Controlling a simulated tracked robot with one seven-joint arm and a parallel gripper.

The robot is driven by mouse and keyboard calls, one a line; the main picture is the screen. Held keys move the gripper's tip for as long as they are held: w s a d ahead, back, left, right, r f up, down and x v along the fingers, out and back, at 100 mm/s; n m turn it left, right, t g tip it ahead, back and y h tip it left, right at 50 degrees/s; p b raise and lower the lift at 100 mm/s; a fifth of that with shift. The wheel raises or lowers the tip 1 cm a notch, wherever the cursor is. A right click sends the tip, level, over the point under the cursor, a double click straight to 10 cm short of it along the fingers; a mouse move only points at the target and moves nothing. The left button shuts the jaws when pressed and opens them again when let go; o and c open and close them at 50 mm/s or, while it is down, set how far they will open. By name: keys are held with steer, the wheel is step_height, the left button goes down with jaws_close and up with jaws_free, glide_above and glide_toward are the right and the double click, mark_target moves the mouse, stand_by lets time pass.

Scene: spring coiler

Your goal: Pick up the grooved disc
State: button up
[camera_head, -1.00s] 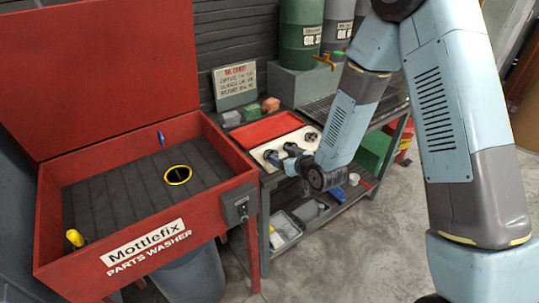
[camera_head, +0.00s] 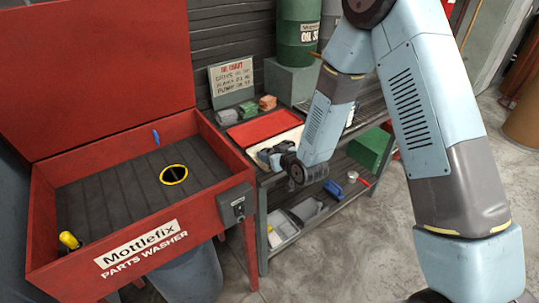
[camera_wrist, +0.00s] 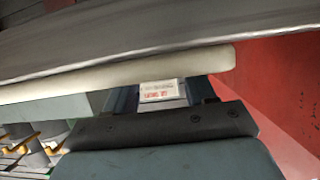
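No grooved disc can be made out now. In the head view my forearm and gripper cover much of the pale mat (camera_head: 289,136) on the bench, where it may lie. My gripper (camera_head: 267,157) is low at the mat's front left part. In the wrist view a pale band with a rounded end (camera_wrist: 215,58), likely the mat's edge, crosses just beyond my gripper (camera_wrist: 160,92). Its two fingers stand apart, with a small white sign visible in the gap. Nothing is seen held, though the fingertips are partly hidden.
The red parts washer (camera_head: 222,168) stands left of the bench, close to my gripper. A red tray (camera_head: 262,128), small coloured blocks (camera_head: 247,108) and a sign (camera_head: 232,77) are behind the mat. A green drum (camera_head: 298,30) stands at the back. Bins sit on the lower shelf.

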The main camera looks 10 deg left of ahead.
steer(key=c, duration=0.8)
